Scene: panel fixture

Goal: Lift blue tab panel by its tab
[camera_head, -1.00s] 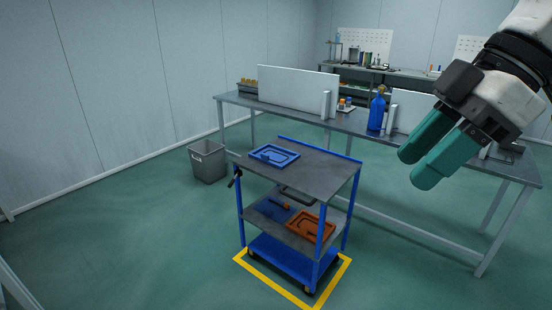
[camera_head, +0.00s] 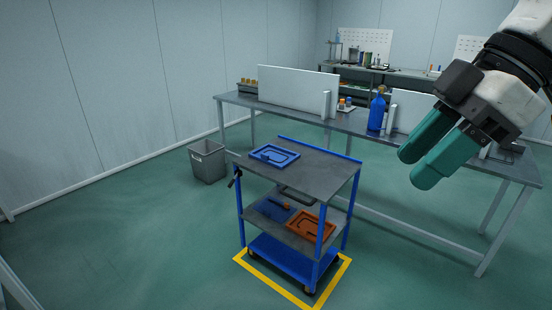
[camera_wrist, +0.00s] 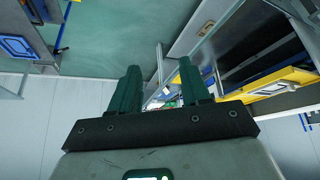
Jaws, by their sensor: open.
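A blue panel (camera_head: 274,156) with a raised outline and a small tab (camera_head: 266,157) lies flat on the top shelf of the cart (camera_head: 318,175), toward its left end. An orange panel (camera_head: 311,226) lies on the middle shelf, with a flat dark blue piece (camera_head: 272,208) beside it. My gripper (camera_head: 425,158) hangs at the upper right of the head view, well apart from the cart. Its two green fingers are parted and empty. In the wrist view the gripper (camera_wrist: 157,84) also shows open, with nothing between the fingers.
A long workbench (camera_head: 440,155) stands behind the cart, bearing white boards (camera_head: 298,89) and a blue bottle (camera_head: 377,108). A grey bin (camera_head: 208,161) stands left of the cart. Yellow floor tape (camera_head: 272,281) borders the cart. The floor at left is clear.

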